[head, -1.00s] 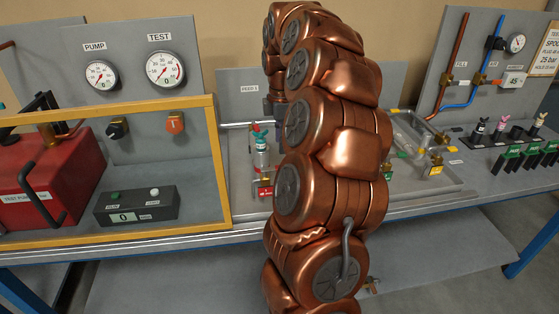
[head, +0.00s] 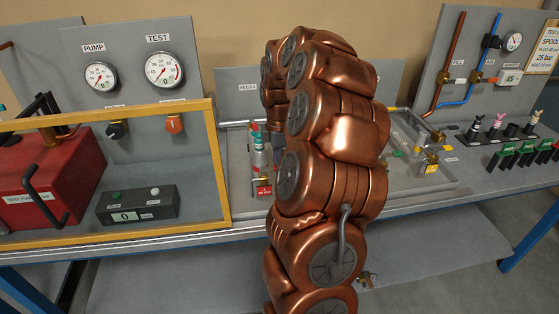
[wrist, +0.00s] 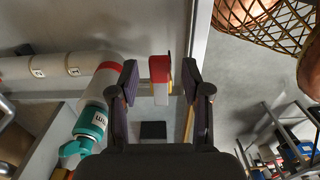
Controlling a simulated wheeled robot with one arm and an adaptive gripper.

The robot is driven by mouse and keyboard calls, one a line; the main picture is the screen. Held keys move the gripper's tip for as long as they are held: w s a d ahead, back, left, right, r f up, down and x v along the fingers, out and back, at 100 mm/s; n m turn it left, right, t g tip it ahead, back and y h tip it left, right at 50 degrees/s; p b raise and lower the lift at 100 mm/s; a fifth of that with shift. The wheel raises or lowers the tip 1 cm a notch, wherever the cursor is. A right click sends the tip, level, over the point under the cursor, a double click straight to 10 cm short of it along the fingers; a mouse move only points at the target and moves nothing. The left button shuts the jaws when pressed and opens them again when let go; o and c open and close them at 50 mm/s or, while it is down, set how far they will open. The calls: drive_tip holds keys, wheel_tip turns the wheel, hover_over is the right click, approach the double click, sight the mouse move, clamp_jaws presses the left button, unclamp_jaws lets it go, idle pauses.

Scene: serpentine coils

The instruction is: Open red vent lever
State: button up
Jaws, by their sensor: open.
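In the wrist view a small red-topped piece with a pale lower part (wrist: 159,70), likely the red vent lever, stands between the fingertips. My gripper (wrist: 160,80) is open, with one dark finger on each side of it. Gaps show on both sides, and I see no contact. In the head view a red part (head: 263,188) shows low on the bench left of my arm; I cannot tell whether it is the same lever.
A yellow-framed guard (head: 212,165) stands left of my arm in the head view.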

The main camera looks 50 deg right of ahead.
sight(265, 175)
clamp_jaws()
idle(0.3)
drive_tip(key=shift+f+m+b, duration=0.1)
drive_tip(key=shift+m+b, duration=0.2)
drive_tip(key=shift+b, duration=0.2)
drive_tip(key=shift+s+a+f+m+b, duration=0.2)
drive_tip(key=shift+m+b, duration=0.2)
drive_tip(key=shift+b, duration=0.45)
drive_tip(key=shift+s+a+r+m+b, duration=0.1)
drive_tip(key=shift+a+m+b, duration=0.95)
drive_tip(key=shift+m+b, duration=1.6)
drive_tip(key=shift+s+a+r+m+b, duration=0.1)
drive_tip(key=shift+a+m+b, duration=0.9)
drive_tip(key=shift+m+b, duration=1.6)
drive_tip(key=shift+s+a+r+m+b, duration=0.1)
drive_tip(key=shift+a+m+b, duration=0.95)
drive_tip(key=shift+m+b, duration=1.6)
drive_tip(key=shift+m+p, duration=0.45)
drive_tip(key=shift+m, duration=0.05)
